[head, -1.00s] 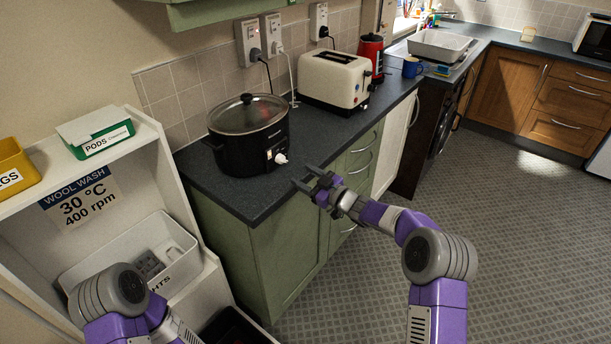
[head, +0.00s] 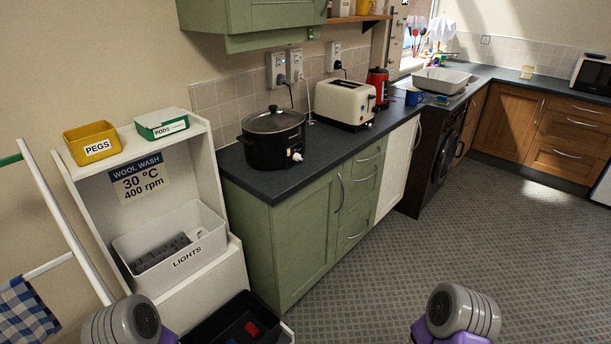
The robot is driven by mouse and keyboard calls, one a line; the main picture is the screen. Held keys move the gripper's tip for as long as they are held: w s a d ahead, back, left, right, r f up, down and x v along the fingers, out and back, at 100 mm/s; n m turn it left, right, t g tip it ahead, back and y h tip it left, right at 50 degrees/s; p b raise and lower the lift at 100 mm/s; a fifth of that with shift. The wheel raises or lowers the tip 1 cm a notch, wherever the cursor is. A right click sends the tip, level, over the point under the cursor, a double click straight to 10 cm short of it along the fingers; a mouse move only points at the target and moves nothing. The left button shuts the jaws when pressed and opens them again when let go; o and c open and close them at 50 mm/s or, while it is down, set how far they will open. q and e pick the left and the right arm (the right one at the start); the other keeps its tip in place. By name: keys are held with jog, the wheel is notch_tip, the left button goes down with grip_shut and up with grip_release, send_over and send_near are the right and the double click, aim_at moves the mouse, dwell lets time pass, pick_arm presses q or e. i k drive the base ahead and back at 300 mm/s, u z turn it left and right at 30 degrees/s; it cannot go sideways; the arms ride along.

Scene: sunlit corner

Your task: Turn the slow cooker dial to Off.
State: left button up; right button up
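The black slow cooker (head: 272,144) stands on the dark worktop (head: 268,184), its glass lid on. Its white dial (head: 297,157) is on the front panel, facing right and toward me. The dial is too small to read its setting. Only parts of my two arms show at the bottom edge. Neither gripper is in view, and nothing of mine touches the cooker.
A white shelf unit (head: 221,180) with a LIGHTS bin (head: 196,257) is at left. A black crate (head: 203,329) sits low in front. The right floor is clear.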

aim_at(297, 157)
jog(key=z, duration=1.15)
jog(key=i, duration=0.8)
jog(key=u, duration=2.15)
